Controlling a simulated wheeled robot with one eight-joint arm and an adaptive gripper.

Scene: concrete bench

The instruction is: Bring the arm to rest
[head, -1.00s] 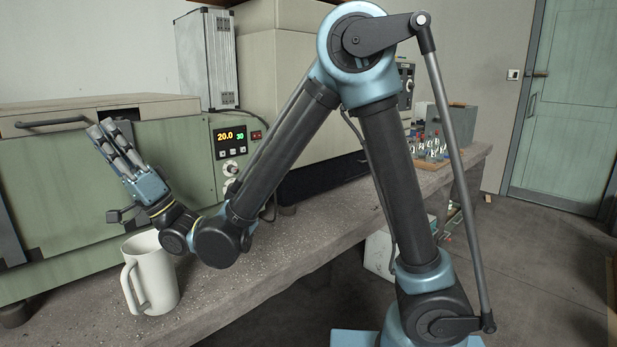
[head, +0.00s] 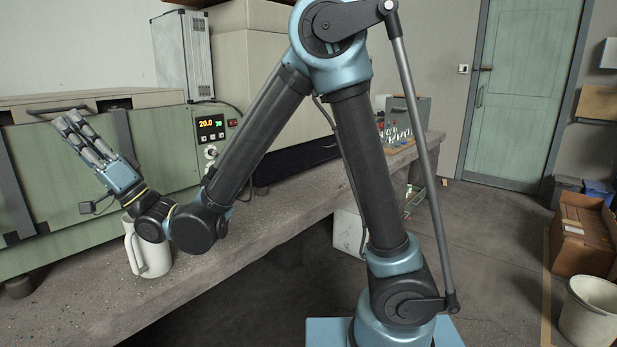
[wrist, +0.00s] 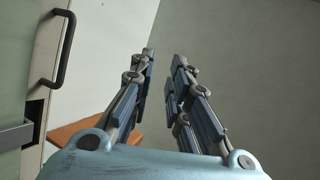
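My arm is folded in the head view, with its elbow high and its forearm sloping down to the left. My gripper (head: 64,120) points up and left in front of the green oven-like unit (head: 165,150). The wrist view shows my gripper (wrist: 164,56) with a gap between its fingers and nothing in it. A white mug (head: 152,257) stands upright on the concrete bench (head: 262,235), below my wrist. My wrist hides part of the mug's top in the head view; I cannot tell whether they touch.
Small bottles (head: 398,136) stand in a tray at the bench's far end. A cardboard box (head: 582,240) and a white bucket (head: 590,312) stand on the floor at right. The floor between my arm and the green door (head: 525,90) looks largely clear.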

